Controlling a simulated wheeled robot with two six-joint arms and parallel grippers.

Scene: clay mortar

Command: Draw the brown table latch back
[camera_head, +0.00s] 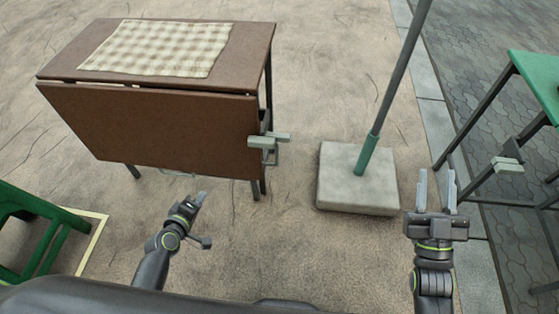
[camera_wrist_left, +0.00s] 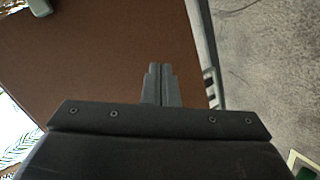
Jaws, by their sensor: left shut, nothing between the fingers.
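The brown table (camera_head: 180,45) stands at the upper left with its front leaf (camera_head: 160,125) hanging down. Its latch (camera_head: 268,141), a pale grey-green piece with a short bar, sits at the leaf's right edge. My left gripper (camera_head: 199,199) is shut and empty, below and left of the latch and apart from it. In the left wrist view, the shut fingers (camera_wrist_left: 160,84) show against the brown leaf (camera_wrist_left: 110,60). A grey piece (camera_wrist_left: 40,7) shows at that view's top left; I cannot tell whether it is the latch. My right gripper (camera_head: 437,190) is open and empty.
A checked cloth (camera_head: 155,48) lies on the tabletop. A pole in a pale square base (camera_head: 340,185) stands right of the table. A green table (camera_head: 535,75) with a similar latch (camera_head: 507,165) is at right. A green stool (camera_head: 35,235) is at lower left. Open ground lies between.

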